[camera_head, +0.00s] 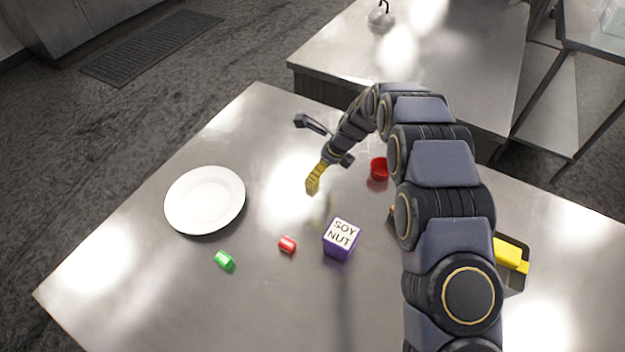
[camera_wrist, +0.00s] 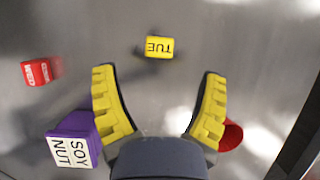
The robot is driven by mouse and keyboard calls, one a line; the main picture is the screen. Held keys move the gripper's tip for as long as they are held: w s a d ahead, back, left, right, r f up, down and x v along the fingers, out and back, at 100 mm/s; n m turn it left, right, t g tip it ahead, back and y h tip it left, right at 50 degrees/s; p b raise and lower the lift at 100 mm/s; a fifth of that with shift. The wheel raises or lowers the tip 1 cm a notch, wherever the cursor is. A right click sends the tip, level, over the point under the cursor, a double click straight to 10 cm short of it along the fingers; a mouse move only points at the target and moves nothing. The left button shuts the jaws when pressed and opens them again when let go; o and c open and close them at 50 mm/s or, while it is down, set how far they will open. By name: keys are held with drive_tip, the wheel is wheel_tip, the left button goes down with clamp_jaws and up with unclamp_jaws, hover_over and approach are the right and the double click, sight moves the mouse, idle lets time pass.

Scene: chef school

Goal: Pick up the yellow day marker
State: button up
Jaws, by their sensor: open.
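The yellow day marker (camera_wrist: 159,47), printed TUE, lies on the metal table in the wrist view. It is beyond the fingertips and roughly centred between them, touching neither. My gripper (camera_wrist: 160,82) is open and empty, its two yellow ribbed fingers wide apart. In the head view, my gripper (camera_head: 313,180) points down over the table between the plate and the red cup. There I cannot separate the yellow marker from the yellow fingers.
A purple SOY NUT box (camera_head: 340,240) and a red marker (camera_head: 287,244) are nearby, with a green marker (camera_head: 224,260) farther left. A white plate (camera_head: 205,199) stands left. A red cup (camera_head: 379,168) and a dark tray with a yellow item (camera_head: 508,255) are right.

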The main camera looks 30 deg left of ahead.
drive_tip(key=x, duration=0.7)
drive_tip(key=shift+d+f, duration=0.15)
drive_tip(key=shift+f, duration=0.05)
drive_tip(key=c, duration=1.1)
